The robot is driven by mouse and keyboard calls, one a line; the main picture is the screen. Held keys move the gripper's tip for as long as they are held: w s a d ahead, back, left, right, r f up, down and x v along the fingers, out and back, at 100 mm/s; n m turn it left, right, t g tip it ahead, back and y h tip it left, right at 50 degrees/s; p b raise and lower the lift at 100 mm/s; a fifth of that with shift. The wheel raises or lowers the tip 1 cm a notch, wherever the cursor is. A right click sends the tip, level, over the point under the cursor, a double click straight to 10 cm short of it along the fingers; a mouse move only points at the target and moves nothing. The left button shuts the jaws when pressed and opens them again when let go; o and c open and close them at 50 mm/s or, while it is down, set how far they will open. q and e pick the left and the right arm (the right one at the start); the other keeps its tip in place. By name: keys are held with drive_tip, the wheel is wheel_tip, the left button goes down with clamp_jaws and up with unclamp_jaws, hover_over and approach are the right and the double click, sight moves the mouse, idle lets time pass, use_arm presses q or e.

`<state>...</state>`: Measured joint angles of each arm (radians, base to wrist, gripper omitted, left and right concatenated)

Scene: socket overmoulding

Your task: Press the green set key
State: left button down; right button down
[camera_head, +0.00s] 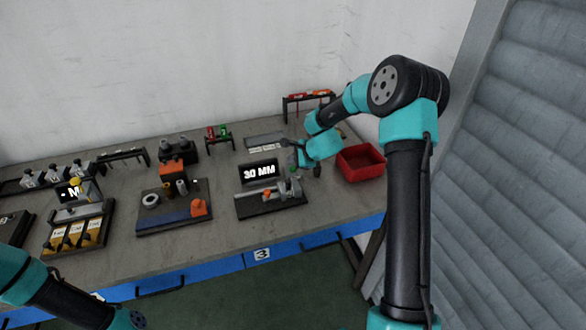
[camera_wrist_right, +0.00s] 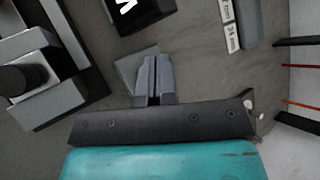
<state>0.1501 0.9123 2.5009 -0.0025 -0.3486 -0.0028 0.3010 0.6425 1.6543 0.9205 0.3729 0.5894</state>
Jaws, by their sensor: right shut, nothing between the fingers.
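I cannot make out a green set key in either view. A black display (camera_head: 259,172) reading "30 MM" stands at the back of a dark fixture (camera_head: 270,207) with a grey clamp-like device (camera_head: 284,191). My right gripper (camera_head: 292,163) is just right of the display, above the fixture's back right. In the right wrist view, its two fingers (camera_wrist_right: 154,80) are together and empty, in front of a flat grey plate (camera_wrist_right: 128,65) that they partly cover. The display (camera_wrist_right: 140,12) shows at the top edge there. My left gripper is outside the head view; only its arm shows.
A red bin (camera_head: 361,164) stands right of the fixture. A grey labelled strip (camera_head: 266,141) lies behind the display. A small rack (camera_head: 219,134) holds red and green items. A tool board (camera_head: 174,208) and a yellow-compartment station (camera_head: 77,233) stand left.

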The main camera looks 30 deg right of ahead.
sight(293, 169)
drive_tip(key=shift+r, duration=0.1)
drive_tip(key=shift+r, duration=2.4)
